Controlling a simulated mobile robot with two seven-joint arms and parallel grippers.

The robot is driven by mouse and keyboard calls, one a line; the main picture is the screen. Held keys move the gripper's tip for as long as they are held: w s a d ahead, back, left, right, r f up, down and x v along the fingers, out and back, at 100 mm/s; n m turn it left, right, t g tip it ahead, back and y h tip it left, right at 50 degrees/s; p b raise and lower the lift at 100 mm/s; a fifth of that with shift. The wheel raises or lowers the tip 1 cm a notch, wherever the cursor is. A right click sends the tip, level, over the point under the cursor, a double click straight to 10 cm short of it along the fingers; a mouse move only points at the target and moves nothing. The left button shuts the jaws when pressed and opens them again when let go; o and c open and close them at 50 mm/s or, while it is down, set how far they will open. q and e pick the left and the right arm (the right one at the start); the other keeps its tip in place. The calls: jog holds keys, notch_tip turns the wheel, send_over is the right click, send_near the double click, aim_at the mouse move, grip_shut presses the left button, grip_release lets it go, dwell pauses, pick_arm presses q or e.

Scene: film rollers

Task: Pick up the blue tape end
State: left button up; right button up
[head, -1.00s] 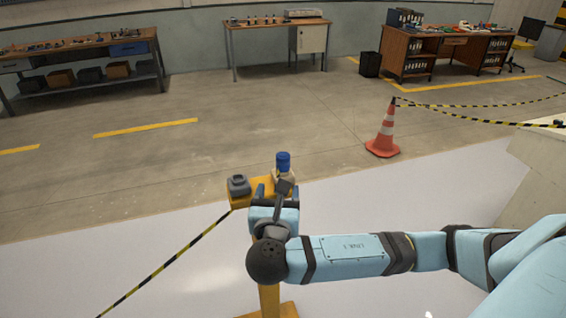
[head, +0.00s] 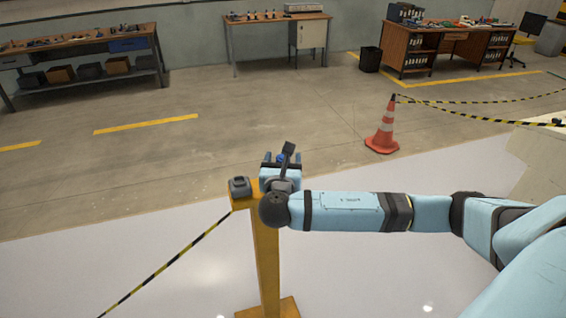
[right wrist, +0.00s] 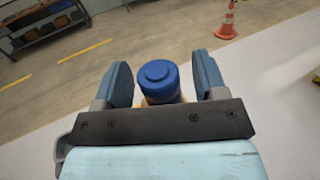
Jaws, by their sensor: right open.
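The blue tape end (right wrist: 159,82) is a round blue cap on a paler body, seen in the right wrist view between the two blue fingers. My right gripper (right wrist: 163,85) is open, with one finger on each side of the cap and a visible gap to each. In the head view my right gripper (head: 281,158) is above the right part of the yellow post (head: 267,262) and hides most of the tape end. My left gripper is in neither view.
A grey block (head: 239,187) sits on the post's top left, where a yellow-black tape (head: 170,261) slopes down left. An orange cone (head: 382,130) stands farther off at right. The floor around the post is clear.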

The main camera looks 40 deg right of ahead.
aim_at(283, 157)
jog(key=c, duration=1.2)
notch_tip(283, 157, up, 20)
jog(key=shift+r+b, duration=0.1)
jog(key=shift+b, duration=0.75)
